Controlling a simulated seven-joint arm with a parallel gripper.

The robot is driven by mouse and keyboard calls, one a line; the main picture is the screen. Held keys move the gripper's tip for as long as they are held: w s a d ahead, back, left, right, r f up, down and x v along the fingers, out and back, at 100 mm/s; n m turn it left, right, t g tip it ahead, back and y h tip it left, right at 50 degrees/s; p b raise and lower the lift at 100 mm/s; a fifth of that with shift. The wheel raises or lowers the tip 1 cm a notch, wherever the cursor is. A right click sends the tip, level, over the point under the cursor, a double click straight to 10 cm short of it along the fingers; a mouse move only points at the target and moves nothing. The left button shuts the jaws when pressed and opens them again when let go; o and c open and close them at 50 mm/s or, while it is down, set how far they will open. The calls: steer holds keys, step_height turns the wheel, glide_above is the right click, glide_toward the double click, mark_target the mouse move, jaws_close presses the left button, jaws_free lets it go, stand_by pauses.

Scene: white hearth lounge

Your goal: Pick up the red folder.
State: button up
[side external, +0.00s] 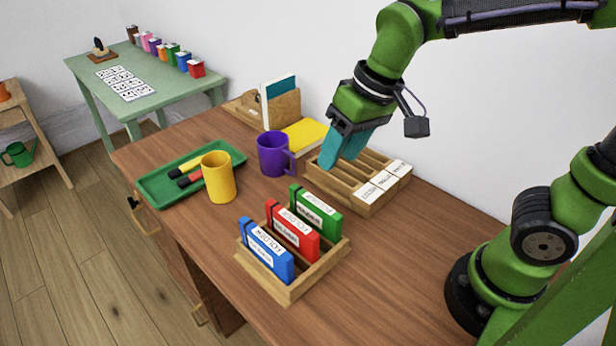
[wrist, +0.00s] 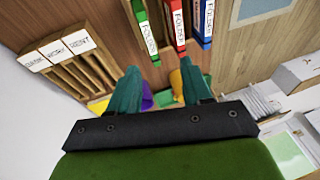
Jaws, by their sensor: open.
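The red folder (side external: 293,231) stands in the middle of a small wooden rack (side external: 321,267), between a blue folder (side external: 265,250) on its left and a green folder (side external: 317,212) on its right. In the wrist view the red folder (wrist: 174,26) is at the top, with a white label on its spine. My gripper (side external: 338,158) has teal fingers and hangs above the far end of the slotted wooden holder, behind and above the folder rack.
A yellow mug (side external: 219,178), a purple mug (side external: 271,154) and a green tray (side external: 152,190) are to the left. The desk right of the rack (side external: 400,262) is clear.

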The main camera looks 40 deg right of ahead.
mark_target(291, 218)
steer(key=w+a+g+h, duration=0.2)
steer(key=w+a+g, duration=0.15)
steer(key=a, duration=0.35)
steer(key=shift+n, duration=0.4)
steer(key=f, duration=1.1)
steer(key=shift+w+d+f, duration=0.1)
steer(key=shift+w+f, duration=0.1)
steer(key=shift+w, duration=0.2)
steer(key=shift+w+f, duration=0.25)
steer(key=shift+f, duration=1.1)
steer(key=shift+w+f, duration=0.2)
steer(key=shift+f, duration=1.1)
jaws_close()
